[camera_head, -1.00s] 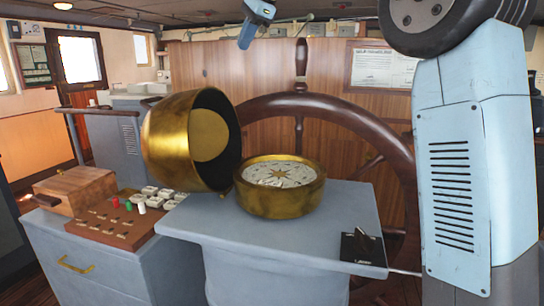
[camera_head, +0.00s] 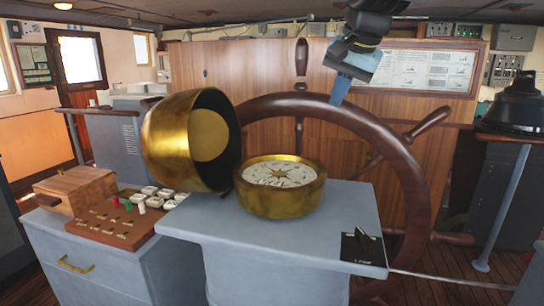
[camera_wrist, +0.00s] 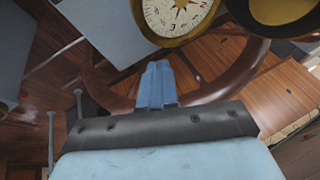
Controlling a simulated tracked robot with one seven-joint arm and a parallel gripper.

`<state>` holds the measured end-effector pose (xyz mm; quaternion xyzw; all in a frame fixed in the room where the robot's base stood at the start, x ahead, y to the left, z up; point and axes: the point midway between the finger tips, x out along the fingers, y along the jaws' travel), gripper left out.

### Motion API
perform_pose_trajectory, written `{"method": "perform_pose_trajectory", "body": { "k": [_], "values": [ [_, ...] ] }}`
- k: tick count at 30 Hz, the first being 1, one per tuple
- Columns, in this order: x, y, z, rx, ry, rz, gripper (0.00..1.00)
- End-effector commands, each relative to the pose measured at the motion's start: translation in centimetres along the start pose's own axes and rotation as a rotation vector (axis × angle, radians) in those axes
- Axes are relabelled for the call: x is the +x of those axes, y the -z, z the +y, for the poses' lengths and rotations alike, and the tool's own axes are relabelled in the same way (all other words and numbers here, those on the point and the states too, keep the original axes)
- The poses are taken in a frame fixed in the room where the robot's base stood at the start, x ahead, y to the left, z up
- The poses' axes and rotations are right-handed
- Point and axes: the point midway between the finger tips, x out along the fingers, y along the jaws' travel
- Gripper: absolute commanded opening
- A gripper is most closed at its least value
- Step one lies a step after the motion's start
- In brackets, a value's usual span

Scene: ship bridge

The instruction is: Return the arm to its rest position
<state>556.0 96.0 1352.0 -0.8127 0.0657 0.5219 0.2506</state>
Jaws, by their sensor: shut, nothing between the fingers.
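My gripper (camera_head: 341,88) hangs from the top of the head view, in front of the wheel's upper rim and the notice on the wooden wall. Its blue fingers are together with nothing between them. In the wrist view my gripper (camera_wrist: 157,66) points at the wheel's rim, near the compass (camera_wrist: 178,14). The head view shows the brass compass (camera_head: 280,203) standing on the grey pedestal, with its brass hood (camera_head: 168,140) tipped open at its left. My gripper is apart from both.
The wooden ship's wheel (camera_head: 420,195) stands behind the grey pedestal (camera_head: 320,235). A small black lever switch (camera_head: 362,247) sits at the pedestal's right corner. A button panel (camera_head: 118,222) and a wooden box (camera_head: 75,188) are at left. A black-topped instrument (camera_head: 515,108) stands at right.

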Motion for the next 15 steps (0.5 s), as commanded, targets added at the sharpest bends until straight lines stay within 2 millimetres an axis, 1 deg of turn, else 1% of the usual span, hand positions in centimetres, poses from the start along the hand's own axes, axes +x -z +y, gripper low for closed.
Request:
{"method": "perform_pose_trajectory", "body": {
  "k": [1,3,8,9,15],
  "values": [
    [0.1,-0.9,1.7,-0.028,-0.01,0.011,0.0],
    [0.6,-2.2,3.8,-0.078,-0.025,0.02,0.0],
    [1.8,-5.3,8.7,-0.192,-0.059,0.041,0.0],
    [2.1,-6.1,9.8,-0.22,-0.068,0.044,0.0],
    [4.2,-10.4,15.5,-0.362,-0.109,0.058,0.0]
  ]
}}
